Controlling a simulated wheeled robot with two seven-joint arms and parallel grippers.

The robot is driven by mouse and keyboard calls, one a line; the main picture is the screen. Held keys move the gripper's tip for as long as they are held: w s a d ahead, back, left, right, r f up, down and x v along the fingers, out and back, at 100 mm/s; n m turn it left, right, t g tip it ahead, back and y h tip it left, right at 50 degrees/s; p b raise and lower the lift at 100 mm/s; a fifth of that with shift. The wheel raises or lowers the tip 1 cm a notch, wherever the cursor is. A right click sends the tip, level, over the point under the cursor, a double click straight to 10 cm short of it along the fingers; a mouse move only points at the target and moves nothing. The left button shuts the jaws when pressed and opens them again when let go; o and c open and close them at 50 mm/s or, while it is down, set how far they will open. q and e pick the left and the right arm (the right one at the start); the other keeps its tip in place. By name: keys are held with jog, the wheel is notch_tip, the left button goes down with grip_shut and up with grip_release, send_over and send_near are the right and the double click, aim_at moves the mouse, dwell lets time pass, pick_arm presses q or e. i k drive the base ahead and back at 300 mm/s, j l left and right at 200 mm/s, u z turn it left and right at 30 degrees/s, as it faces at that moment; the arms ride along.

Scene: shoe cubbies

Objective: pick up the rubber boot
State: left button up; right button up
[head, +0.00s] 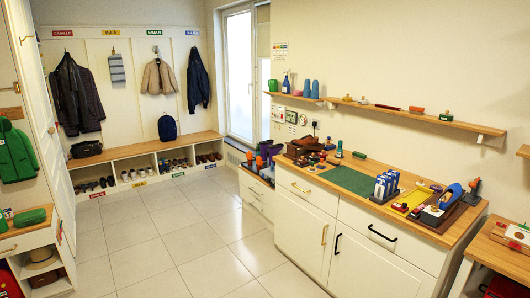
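I cannot pick out a rubber boot with certainty. Small dark shoes (92,186) sit at the left end of the low cubby bench (145,148). More shoes (172,164) stand in its other compartments, too small to tell their kind. A purple upright shape (266,152) stands beside orange items on a lower unit left of the long counter; it is too small to identify. Neither of my grippers is in view.
The tiled floor (165,241) is clear in the middle. A long counter (315,176) with a green mat (348,179), boxes and tools runs along the right. A wall shelf (395,112) hangs above it. A white cabinet (28,236) stands at the left.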

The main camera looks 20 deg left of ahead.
aim_at(264, 147)
jog(key=i+j+u, duration=0.1)
jog(key=i+j, duration=0.2)
jog(key=i, duration=0.2)
jog(key=i+j, duration=0.25)
jog(key=i, duration=0.25)
jog(key=i+j+u, duration=0.15)
jog(key=i, duration=0.3)
jog(key=i+j, duration=0.3)
jog(key=i, duration=0.25)
jog(key=i+j+u, duration=0.15)
jog(key=i, duration=0.35)
jog(key=i+j, duration=0.2)
jog(key=i, duration=0.3)
jog(key=u, duration=0.4)
jog(key=i+j+u, duration=0.15)
jog(key=i+u, duration=0.25)
jog(key=i+j+u, duration=0.1)
jog(key=i+u, duration=0.25)
jog(key=i, duration=3.35)
jog(key=i+z, duration=0.25)
jog(key=i, duration=0.15)
jog(key=i+j+z, duration=0.2)
jog(key=i, duration=0.2)
jog(key=i+j+z, duration=0.25)
jog(key=i+l, duration=0.05)
jog(key=i, duration=0.05)
